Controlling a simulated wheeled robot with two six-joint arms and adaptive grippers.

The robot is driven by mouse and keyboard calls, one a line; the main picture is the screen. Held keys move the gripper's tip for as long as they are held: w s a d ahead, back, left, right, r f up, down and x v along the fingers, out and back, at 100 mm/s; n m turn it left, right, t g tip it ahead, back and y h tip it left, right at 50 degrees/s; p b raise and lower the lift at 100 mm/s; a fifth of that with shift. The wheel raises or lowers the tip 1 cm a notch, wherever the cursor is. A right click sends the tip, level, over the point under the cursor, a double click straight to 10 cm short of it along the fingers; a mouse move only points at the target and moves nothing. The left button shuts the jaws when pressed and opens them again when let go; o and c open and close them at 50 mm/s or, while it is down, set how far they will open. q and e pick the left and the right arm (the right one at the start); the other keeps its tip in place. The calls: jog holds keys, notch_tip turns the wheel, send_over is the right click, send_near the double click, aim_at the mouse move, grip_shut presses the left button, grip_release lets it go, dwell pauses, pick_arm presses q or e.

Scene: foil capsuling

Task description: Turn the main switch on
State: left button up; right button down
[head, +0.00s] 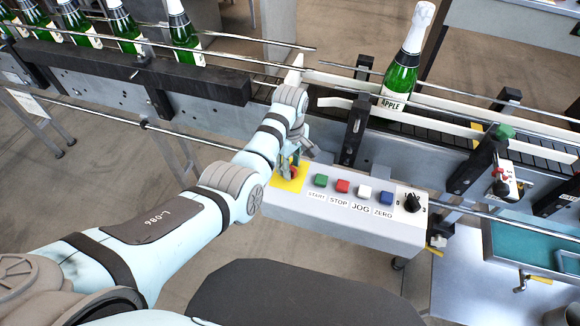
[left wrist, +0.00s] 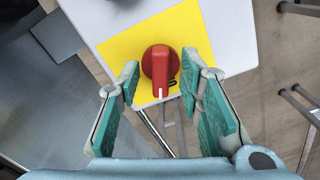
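The main switch is a red rotary knob (left wrist: 160,68) on a yellow plate (left wrist: 112,50), at the left end of the white control box (head: 350,222). In the head view the knob is largely hidden by my left gripper (head: 291,163), and the yellow plate (head: 283,186) shows around it. In the left wrist view my left gripper (left wrist: 161,84) is open, with one green-padded finger to each side of the knob and a gap on both sides. My right gripper is not in view.
Right of the switch are green (head: 321,181), red (head: 342,186), white (head: 364,191) and blue (head: 386,197) buttons and a black selector (head: 412,202). The conveyor (head: 440,140) runs behind, carrying a foiled bottle (head: 403,75). More bottles stand at the upper left.

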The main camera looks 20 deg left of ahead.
pick_arm(q)
jog(key=shift+f, duration=0.25)
grip_shut()
jog(key=shift+r, duration=0.1)
jog(key=m+p, duration=0.2)
jog(key=m, duration=0.1)
jog(key=shift+s+r+m+p, duration=0.1)
jog(key=shift+m+p, duration=0.2)
jog(key=m+p, duration=0.1)
jog(key=m, duration=0.3)
jog(key=shift+m, duration=0.3)
jog(key=m+p, duration=0.1)
jog(key=m, duration=0.3)
jog(key=shift+m, duration=0.4)
